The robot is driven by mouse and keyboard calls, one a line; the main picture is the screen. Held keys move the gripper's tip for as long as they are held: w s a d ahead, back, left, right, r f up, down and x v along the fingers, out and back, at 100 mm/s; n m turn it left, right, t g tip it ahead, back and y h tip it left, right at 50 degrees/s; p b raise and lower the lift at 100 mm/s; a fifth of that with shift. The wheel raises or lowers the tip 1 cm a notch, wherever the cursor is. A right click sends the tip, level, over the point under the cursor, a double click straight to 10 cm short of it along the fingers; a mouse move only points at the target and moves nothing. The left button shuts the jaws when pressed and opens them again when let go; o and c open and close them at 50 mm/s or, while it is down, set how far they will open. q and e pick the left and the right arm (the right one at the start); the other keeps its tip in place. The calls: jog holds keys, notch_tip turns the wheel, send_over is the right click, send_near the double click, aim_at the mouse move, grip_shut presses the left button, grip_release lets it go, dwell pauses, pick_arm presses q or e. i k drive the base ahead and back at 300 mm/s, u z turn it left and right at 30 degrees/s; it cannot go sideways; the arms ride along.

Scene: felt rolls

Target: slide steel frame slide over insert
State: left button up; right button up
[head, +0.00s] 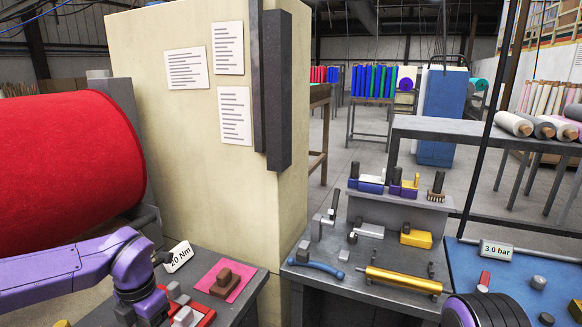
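A red piece (200,316) with grey metal blocks (183,315) lies on the left bench at the bottom edge. I cannot tell which part is the steel frame slide and which is the insert. Just behind it, a brown stepped block (226,279) sits on a pink felt sheet (243,287). My purple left arm comes in from the left and bends down beside the red piece. Its gripper (150,314) is at the bottom edge, partly cut off, and its fingers cannot be made out. My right arm shows only as a black and purple link at bottom right; its gripper is out of view.
A "20 Nm" card (179,256) stands behind the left arm, near a large red felt roll (70,160). A cream cabinet (170,100) rises behind. The middle bench (330,283) holds a brass cylinder (403,279), a blue handle (316,268) and small tools.

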aim_at(175, 293)
jog(key=k, duration=1.1)
